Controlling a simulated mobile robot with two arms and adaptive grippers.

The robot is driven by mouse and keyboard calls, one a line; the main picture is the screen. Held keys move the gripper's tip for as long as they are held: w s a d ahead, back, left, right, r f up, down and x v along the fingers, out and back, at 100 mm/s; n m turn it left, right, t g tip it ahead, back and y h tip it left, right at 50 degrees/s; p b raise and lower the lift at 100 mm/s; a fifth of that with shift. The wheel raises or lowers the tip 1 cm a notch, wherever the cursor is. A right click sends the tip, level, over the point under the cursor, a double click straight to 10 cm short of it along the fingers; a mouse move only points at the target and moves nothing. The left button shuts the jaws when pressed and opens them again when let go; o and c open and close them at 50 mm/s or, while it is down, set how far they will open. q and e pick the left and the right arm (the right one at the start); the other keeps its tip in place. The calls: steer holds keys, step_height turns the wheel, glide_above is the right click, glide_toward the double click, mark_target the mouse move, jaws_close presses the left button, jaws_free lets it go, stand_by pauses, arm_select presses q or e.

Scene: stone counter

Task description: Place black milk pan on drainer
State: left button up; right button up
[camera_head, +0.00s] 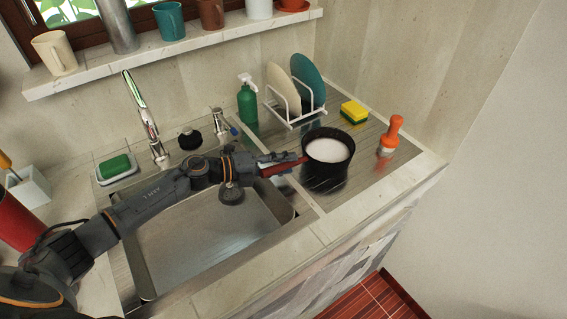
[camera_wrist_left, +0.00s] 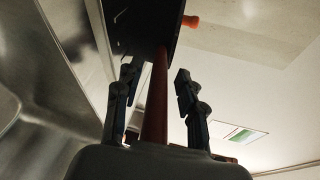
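The black milk pan (camera_head: 312,170), white inside, is upright over the metal drainer (camera_head: 372,165) right of the sink and appears to rest on it. Its reddish-brown handle points left toward my left gripper (camera_head: 277,164). In the left wrist view, the handle (camera_wrist_left: 155,100) runs between the two fingers of my left gripper (camera_wrist_left: 155,88), with a visible gap on each side. The gripper is open around the handle. The pan's dark underside or wall (camera_wrist_left: 148,22) fills the top of that view. My right gripper is not in view.
The sink basin (camera_head: 205,245) lies under my left arm. Behind the pan are a plate rack (camera_head: 291,122) with two plates and a green soap bottle (camera_head: 247,103). The drainer's front right is clear.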

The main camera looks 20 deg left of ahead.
arm_select(q)
steer(key=b+v, duration=0.3)
steer(key=v, duration=0.9)
steer(key=shift+r, duration=0.1)
